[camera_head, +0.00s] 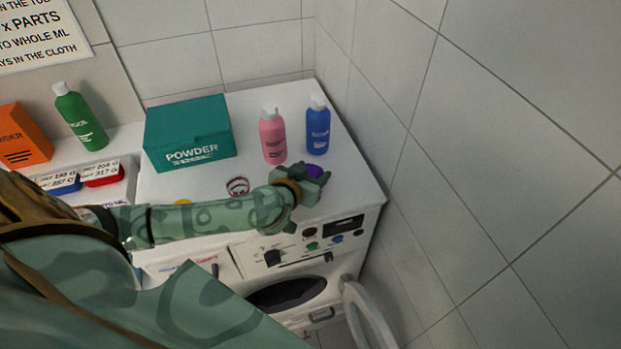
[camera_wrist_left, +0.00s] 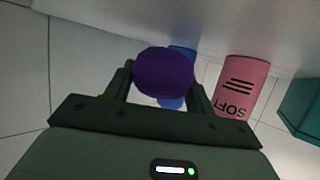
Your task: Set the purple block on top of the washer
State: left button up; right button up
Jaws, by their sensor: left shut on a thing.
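The washer (camera_head: 352,165) is the white machine with a flat white top, knobs on its front panel and a round door hanging open below. My left gripper (camera_head: 310,181) reaches in from the left over the front right part of the washer top. It is shut on the purple block (camera_head: 315,170), which is mostly hidden behind the fingers in the head view. In the left wrist view the block (camera_wrist_left: 164,72) shows as a rounded purple shape between both fingers. I cannot tell whether it touches the washer top. My right gripper is not in view.
A pink bottle (camera_head: 272,138) and a blue bottle (camera_head: 317,130) stand just behind the gripper. A teal powder box (camera_head: 188,135) stands at the back left. A small ring-shaped item (camera_head: 238,187) lies near my forearm. A tiled wall (camera_head: 480,130) bounds the right side.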

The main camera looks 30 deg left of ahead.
pick_arm(q)
jog(key=shift+f, duration=0.85)
jog(key=o, duration=1)
jog(key=shift+o, duration=0.2)
jog(key=shift+s+r, duration=0.1)
jog(key=p+v, duration=0.1)
jog(key=v, duration=1.1)
